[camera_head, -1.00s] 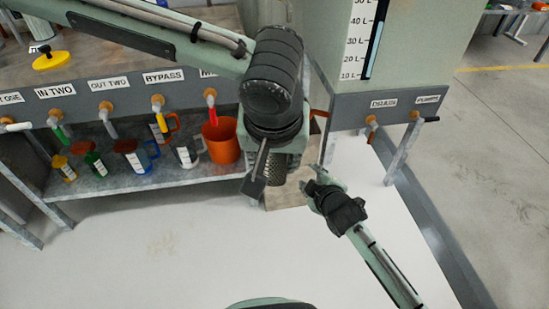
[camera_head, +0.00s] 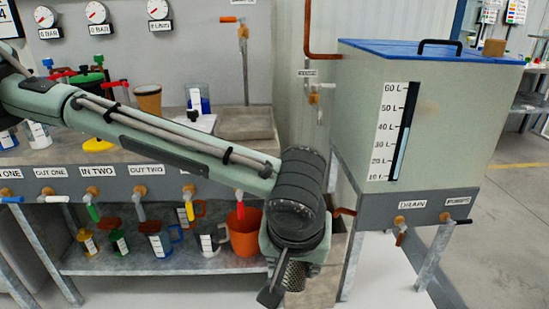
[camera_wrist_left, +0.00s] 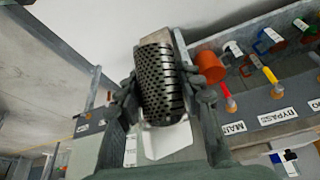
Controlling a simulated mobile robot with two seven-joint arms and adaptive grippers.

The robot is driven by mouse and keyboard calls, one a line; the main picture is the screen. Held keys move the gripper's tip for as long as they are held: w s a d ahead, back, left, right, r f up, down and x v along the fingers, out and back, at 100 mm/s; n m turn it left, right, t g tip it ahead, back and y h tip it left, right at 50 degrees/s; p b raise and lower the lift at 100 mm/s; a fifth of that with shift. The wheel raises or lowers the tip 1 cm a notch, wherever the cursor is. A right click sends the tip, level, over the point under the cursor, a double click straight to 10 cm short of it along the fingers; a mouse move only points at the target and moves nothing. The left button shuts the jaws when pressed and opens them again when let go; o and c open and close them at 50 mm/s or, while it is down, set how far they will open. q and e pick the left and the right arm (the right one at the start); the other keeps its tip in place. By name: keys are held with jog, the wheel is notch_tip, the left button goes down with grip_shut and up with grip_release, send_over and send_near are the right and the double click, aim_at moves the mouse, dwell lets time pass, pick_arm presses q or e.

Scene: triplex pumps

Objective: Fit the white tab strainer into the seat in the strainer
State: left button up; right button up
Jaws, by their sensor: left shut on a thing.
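The tab strainer, a dark perforated metal cylinder, is between the fingers of my left gripper (camera_wrist_left: 163,97) in the left wrist view. A white flat tab (camera_wrist_left: 167,142) shows at its near end. In the head view the strainer (camera_head: 293,276) shows partly below my left wrist, at the lower middle of the picture, in front of the bench. My left gripper is shut on it. I cannot make out the strainer housing with the seat in these views. My right gripper is out of view.
A tank (camera_head: 435,130) with a blue lid and a drain valve (camera_head: 400,228) stands to the right.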

pick_arm(q)
jog(key=w+a+f+n, duration=0.1)
jog(key=w+a+f, duration=0.1)
jog(key=a, duration=0.9)
jog(key=w+a+f+n+y, duration=0.1)
jog(key=w+a, duration=0.1)
jog(key=a, duration=0.9)
jog(key=shift+w+a+f, duration=0.15)
jog(key=shift+a+f, duration=0.25)
jog(key=shift+w, duration=0.1)
